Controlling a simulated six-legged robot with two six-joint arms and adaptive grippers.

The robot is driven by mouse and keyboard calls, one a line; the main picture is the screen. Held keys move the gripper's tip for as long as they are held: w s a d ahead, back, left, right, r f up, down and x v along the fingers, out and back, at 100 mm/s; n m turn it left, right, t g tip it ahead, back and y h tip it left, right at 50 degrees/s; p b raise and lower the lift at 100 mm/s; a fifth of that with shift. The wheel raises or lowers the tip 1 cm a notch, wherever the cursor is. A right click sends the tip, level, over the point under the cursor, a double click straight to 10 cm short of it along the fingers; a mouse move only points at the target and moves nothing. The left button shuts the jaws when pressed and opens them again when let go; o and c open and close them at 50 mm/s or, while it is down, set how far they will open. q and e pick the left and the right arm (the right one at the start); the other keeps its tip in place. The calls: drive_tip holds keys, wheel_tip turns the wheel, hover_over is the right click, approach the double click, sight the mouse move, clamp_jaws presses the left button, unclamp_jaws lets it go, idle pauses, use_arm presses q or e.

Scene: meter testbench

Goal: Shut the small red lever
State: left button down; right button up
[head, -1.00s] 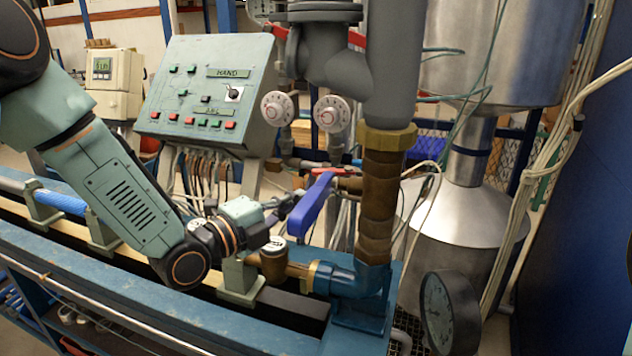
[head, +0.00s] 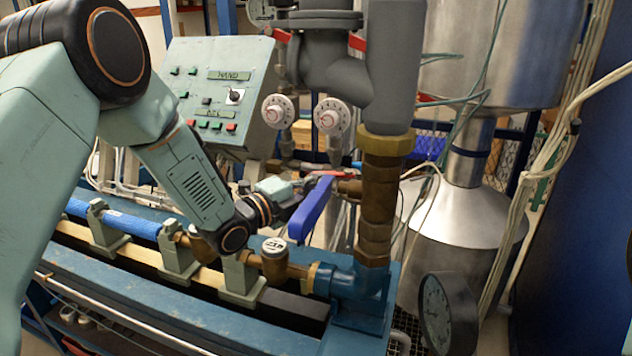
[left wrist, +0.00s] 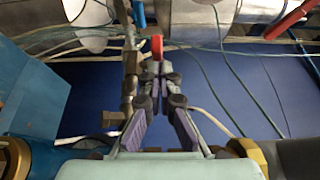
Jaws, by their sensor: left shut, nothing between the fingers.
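The small red lever (head: 338,173) shows in the head view on the thin pipework behind the top of the blue lever. In the left wrist view its red end (left wrist: 157,46) is just beyond my fingertips; I cannot tell whether they touch it. My left gripper (head: 312,182) reaches in from the left, near the red lever and behind the blue lever. In the left wrist view the left gripper (left wrist: 157,72) has its fingertips together with nothing between them. Part of the red lever is hidden by the gripper and the blue lever. My right gripper is not in view.
The blue lever (head: 312,208) hangs close in front of my gripper. A thick brown pipe (head: 378,205) stands to the right. Two white dials (head: 331,116) and a control panel (head: 205,90) are above. Another red handle (left wrist: 290,20) shows top right in the wrist view.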

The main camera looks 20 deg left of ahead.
use_arm(q)
drive_tip(key=shift+w+d+f, duration=0.1)
drive_tip(key=shift+w, duration=0.1)
drive_tip(key=shift+w+a+b, duration=1)
drive_tip(key=shift+b, duration=0.1)
drive_tip(key=shift+s, duration=0.1)
